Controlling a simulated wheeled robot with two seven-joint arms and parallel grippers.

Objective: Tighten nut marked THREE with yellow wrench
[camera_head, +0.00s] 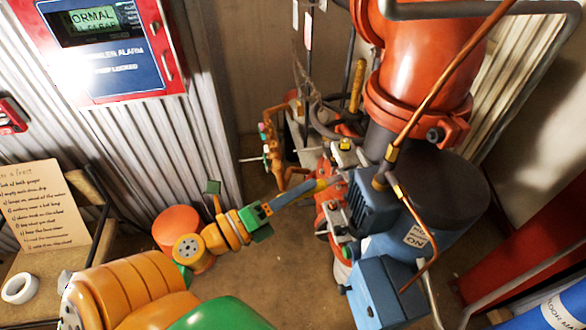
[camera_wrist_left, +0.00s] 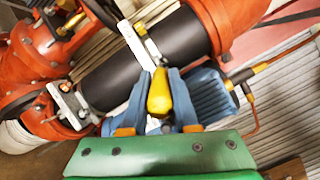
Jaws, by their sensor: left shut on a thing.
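My left gripper (camera_head: 300,191) reaches in from the lower left toward the pipework. Its blue fingers are shut on the yellow handle of the wrench (camera_head: 321,185). In the left wrist view the yellow wrench (camera_wrist_left: 158,92) sits between both fingers (camera_wrist_left: 160,100). The wrench's working end cannot be made out clearly against the pipework. Pale brackets with bolts or nuts (camera_wrist_left: 140,29) (camera_wrist_left: 83,113) cross a black pipe (camera_wrist_left: 135,62) beyond the fingers. No THREE mark is legible, so I cannot tell which nut it is or whether the wrench touches one. My right gripper is not in view.
A blue pump motor (camera_head: 372,205) and large orange pipe (camera_head: 425,65) crowd the right. A red alarm panel (camera_head: 105,50) hangs at upper left. A handwritten sign (camera_head: 45,208) and white tape roll (camera_head: 20,288) are at left. Some bare floor (camera_head: 290,255) shows between.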

